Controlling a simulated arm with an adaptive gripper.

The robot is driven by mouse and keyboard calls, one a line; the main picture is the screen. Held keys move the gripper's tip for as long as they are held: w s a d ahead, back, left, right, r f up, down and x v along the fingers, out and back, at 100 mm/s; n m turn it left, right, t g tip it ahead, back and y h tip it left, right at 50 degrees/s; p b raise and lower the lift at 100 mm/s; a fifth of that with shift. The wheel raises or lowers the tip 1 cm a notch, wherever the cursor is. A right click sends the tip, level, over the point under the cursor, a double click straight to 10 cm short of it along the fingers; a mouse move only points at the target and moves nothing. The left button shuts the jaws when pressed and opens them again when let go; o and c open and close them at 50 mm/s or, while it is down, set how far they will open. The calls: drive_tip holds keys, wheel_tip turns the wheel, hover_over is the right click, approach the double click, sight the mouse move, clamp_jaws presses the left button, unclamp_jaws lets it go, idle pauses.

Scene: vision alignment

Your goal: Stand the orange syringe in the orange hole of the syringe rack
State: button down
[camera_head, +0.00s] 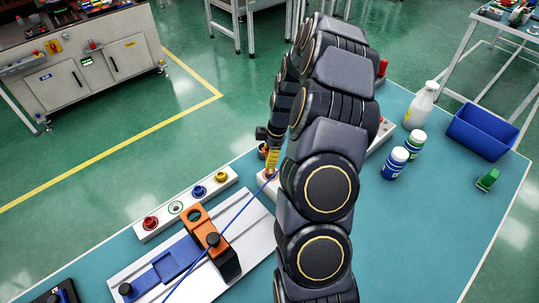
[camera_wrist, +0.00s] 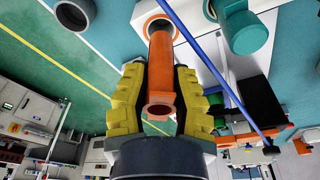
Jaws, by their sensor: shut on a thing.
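My gripper (camera_wrist: 160,95), with yellow ribbed fingers, is shut on the orange syringe (camera_wrist: 160,65) in the wrist view. The syringe's near end, a round orange flange, faces the camera. Its far end overlaps an orange-rimmed hole (camera_wrist: 150,24) in a white base; I cannot tell whether the tip is inside. In the head view, the yellow fingers and a little orange (camera_head: 270,172) show just left of my arm, over a white block (camera_head: 265,185). My arm hides much of this area.
A blue cable (camera_head: 238,212) crosses the white plate (camera_head: 258,237), which carries an orange-and-black fixture (camera_head: 206,232) and a blue part (camera_head: 168,265). A white bottle (camera_head: 421,105), two small capped bottles (camera_head: 395,163) and a blue bin (camera_head: 481,132) stand right of my arm. The table's front right is clear.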

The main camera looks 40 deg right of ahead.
sight(269, 171)
drive_tip(key=shift+f, duration=1.35)
drive_tip(key=shift+f, duration=0.35)
drive_tip(key=shift+f, duration=1.05)
drive_tip(key=shift+f, duration=0.2)
drive_tip(key=shift+c, duration=2.2)
unclamp_jaws()
drive_tip(key=shift+r, duration=0.1)
drive_tip(key=shift+r, duration=3.4)
